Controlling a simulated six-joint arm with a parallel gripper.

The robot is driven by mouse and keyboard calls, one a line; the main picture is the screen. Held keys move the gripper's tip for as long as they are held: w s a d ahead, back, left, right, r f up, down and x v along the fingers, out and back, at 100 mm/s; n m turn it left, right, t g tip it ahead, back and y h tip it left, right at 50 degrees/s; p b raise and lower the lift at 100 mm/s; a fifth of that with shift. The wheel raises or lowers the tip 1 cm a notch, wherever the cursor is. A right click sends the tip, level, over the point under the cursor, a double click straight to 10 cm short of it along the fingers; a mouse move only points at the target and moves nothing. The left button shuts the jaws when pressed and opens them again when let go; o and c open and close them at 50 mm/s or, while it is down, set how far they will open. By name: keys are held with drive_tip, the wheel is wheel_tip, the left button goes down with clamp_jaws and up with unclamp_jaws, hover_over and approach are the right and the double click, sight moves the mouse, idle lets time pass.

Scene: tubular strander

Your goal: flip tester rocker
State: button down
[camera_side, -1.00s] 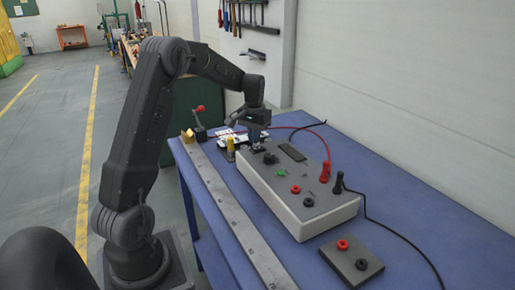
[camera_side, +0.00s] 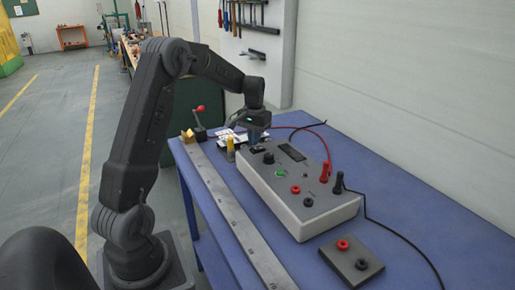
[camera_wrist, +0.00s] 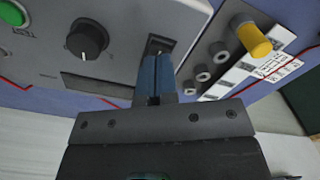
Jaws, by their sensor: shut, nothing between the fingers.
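The tester is a light grey box (camera_side: 300,190) with a grey top panel, on the blue bench. Its rocker switch (camera_wrist: 158,44) appears in the wrist view as a small dark part at the panel's end, just beyond my fingertips. Its tilt is hard to tell. My gripper (camera_wrist: 154,82) has its blue fingers shut with nothing between them. In the side view, my gripper (camera_side: 253,137) points down at the far end of the tester, close to the panel. Whether it touches the rocker cannot be told.
The panel has a black knob (camera_wrist: 87,39) and a green button (camera_wrist: 12,14). A yellow-capped post (camera_wrist: 252,38) stands beside the tester. Red and black leads run over the bench. A terminal block (camera_side: 352,262) lies in front. The bench's right side is mostly clear.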

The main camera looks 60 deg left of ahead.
sight(255, 148)
drive_tip(key=shift+f, duration=1.1)
idle(0.4)
drive_tip(key=shift+r, duration=3.55)
